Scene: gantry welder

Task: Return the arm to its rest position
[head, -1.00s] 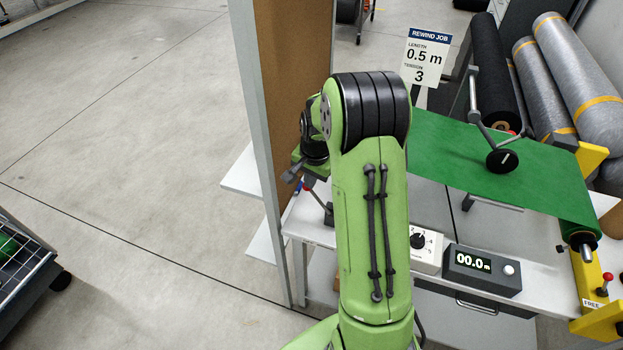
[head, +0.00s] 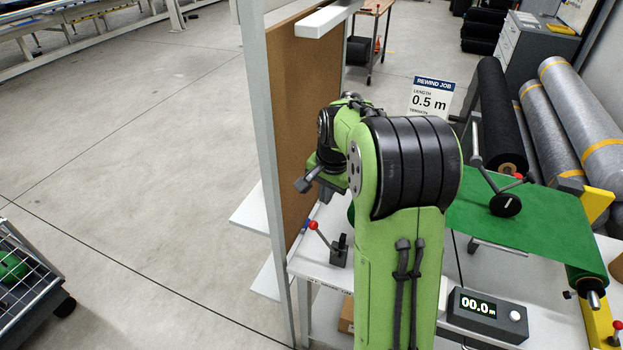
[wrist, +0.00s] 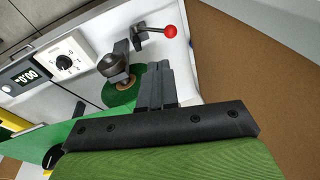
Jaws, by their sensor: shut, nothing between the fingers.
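My green arm (head: 400,260) rises in front of the bench in the head view, bent at its black-banded joint, with its far part folded toward the cork board. My gripper (wrist: 157,85) shows in the wrist view with its dark fingers together and nothing between them. It points over the bench, near the end of a green roll (wrist: 122,92) and a dark clamp-like part, apparently above them. In the head view the hand (head: 312,180) is small, beside the board's edge, and partly hidden by the arm.
A cork board (head: 300,120) in a grey frame stands close left of the arm. A red-knobbed lever (head: 338,248), a display reading 00.0 m (head: 487,315), a crank (head: 505,203) and green sheet (head: 550,225) are on the bench. Open floor lies left.

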